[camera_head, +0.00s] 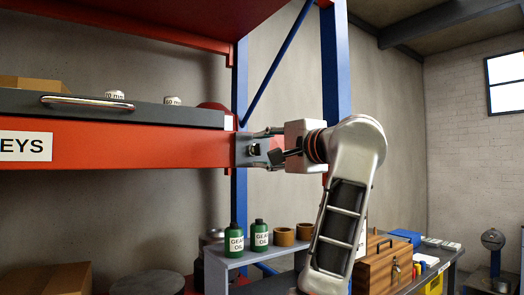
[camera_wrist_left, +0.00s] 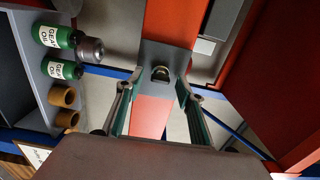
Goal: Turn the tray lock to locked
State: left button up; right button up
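The tray lock is a small dark knob (camera_head: 253,150) on a grey plate at the right end of the red shelf beam. In the left wrist view the knob (camera_wrist_left: 160,72) sits on the grey plate (camera_wrist_left: 178,57), straight ahead of the gripper. My left gripper (camera_head: 268,147) is in front of the plate, with its fingers pointing at it. In the left wrist view its fingers (camera_wrist_left: 161,84) are apart, one on each side of the knob, and no contact shows. I cannot tell which way the lock is set. My right gripper is not in view.
The dark grey tray (camera_head: 130,113) with a metal handle (camera_head: 88,102) rests above the red beam (camera_head: 130,147). A blue post (camera_head: 338,60) stands behind my arm. Below are green gear oil bottles (camera_head: 261,236), brown rings (camera_head: 284,237) and a wooden box (camera_head: 388,268).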

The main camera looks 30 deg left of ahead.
pick_arm(q)
jog(key=v, duration=0.7)
jog(key=shift+a, duration=0.1)
